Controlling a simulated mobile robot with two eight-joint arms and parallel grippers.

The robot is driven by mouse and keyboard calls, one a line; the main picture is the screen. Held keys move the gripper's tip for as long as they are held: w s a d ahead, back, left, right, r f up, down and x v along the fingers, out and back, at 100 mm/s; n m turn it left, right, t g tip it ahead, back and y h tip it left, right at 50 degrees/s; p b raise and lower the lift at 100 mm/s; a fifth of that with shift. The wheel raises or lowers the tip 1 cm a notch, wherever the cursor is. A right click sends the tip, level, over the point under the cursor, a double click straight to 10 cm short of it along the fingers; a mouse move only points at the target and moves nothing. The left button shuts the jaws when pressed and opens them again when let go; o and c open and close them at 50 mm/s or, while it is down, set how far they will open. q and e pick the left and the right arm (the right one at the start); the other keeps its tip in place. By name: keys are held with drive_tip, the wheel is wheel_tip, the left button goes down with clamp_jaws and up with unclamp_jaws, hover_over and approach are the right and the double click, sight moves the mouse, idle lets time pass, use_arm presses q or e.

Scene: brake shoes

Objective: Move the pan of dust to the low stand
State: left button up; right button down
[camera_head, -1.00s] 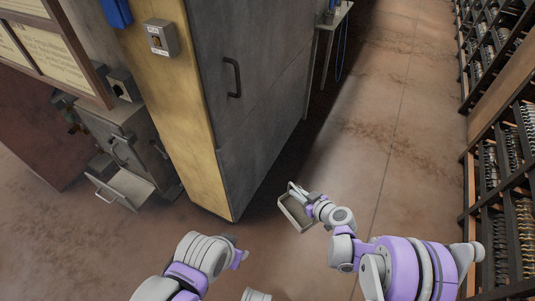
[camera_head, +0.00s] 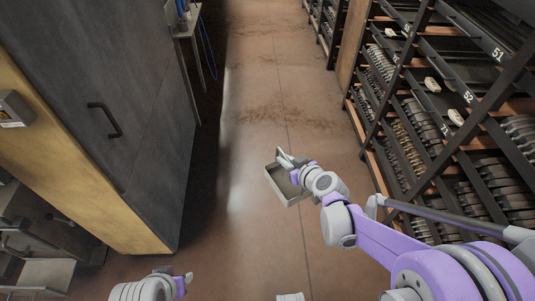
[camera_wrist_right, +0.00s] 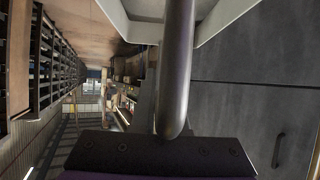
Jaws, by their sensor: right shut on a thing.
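The pan (camera_head: 270,180) is a shallow grey tray with a pale rim, held out over the floor in the head view. Its inside looks grey-brown; I cannot make out the dust clearly. My right gripper (camera_head: 293,163) is shut on the pan's handle. In the right wrist view the handle is a thick grey rod (camera_wrist_right: 178,70) running down to the gripper, with the pan's pale rim (camera_wrist_right: 222,18) above. My left gripper (camera_head: 184,284) shows at the bottom edge, away from the pan; its jaws are unclear. A small metal stand (camera_head: 187,28) is at the top left; I cannot tell whether it is the low stand.
A tall dark cabinet (camera_head: 110,70) with a yellow side fills the left. Racks of brake shoes (camera_head: 430,130) line the right, close to my right arm. A stained floor aisle (camera_head: 280,70) runs clear between them. A blue hose (camera_head: 208,50) hangs by the stand.

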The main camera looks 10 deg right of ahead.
use_arm(q)
wheel_tip(320, 180, up, 25)
drive_tip(key=w+t+p, duration=0.1)
drive_tip(key=p, duration=1.9)
drive_tip(key=shift+f+p, duration=0.2)
drive_tip(key=shift+p, duration=0.2)
use_arm(e)
drive_tip(key=s+d+r+m+h, duration=0.1)
drive_tip(key=s+r+m+h, duration=0.1)
drive_tip(key=r, duration=0.7)
drive_tip(key=s+d+r+m+h, duration=0.2)
drive_tip(key=r, duration=0.7)
drive_tip(key=shift+s+d+r+t, duration=0.2)
drive_tip(key=shift+s+t, duration=0.1)
drive_tip(key=shift+t, duration=0.1)
